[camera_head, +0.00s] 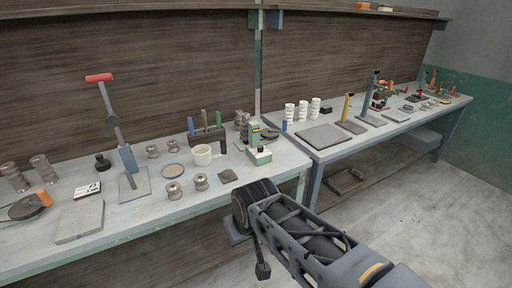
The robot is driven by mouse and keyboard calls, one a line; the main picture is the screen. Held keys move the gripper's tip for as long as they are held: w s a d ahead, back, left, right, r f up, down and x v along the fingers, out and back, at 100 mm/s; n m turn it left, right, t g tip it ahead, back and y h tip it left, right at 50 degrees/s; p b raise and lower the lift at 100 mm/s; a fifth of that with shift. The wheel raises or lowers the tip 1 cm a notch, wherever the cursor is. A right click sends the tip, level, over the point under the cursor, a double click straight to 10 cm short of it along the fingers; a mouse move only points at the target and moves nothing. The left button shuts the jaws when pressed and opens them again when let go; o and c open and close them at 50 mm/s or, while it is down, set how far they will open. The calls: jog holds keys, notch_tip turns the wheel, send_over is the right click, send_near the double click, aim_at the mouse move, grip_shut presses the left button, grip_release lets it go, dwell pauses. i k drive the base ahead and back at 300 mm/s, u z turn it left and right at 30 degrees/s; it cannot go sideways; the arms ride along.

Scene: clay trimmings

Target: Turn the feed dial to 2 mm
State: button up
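I cannot make out a feed dial or any 2 mm mark at this size. A small green bench device (259,154) with a pale upright body and a yellow patch stands near the right end of the left bench. Small dark and light details show on its base, too small to read. My arm reaches in from the lower right, and its dark, round joint is in front of the bench edge, below and left of the green device and apart from it. I see no gripper fingers; the end of my arm is not clearly shown.
The right bench holds a grey slab (322,136) and white stacked cylinders. Floor at right is clear.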

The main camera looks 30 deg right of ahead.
aim_at(260, 147)
jog(key=u, duration=0.05)
jog(key=k, duration=0.5)
jog(key=z, duration=0.7)
jog(key=i, duration=1.7)
jog(key=u, duration=0.9)
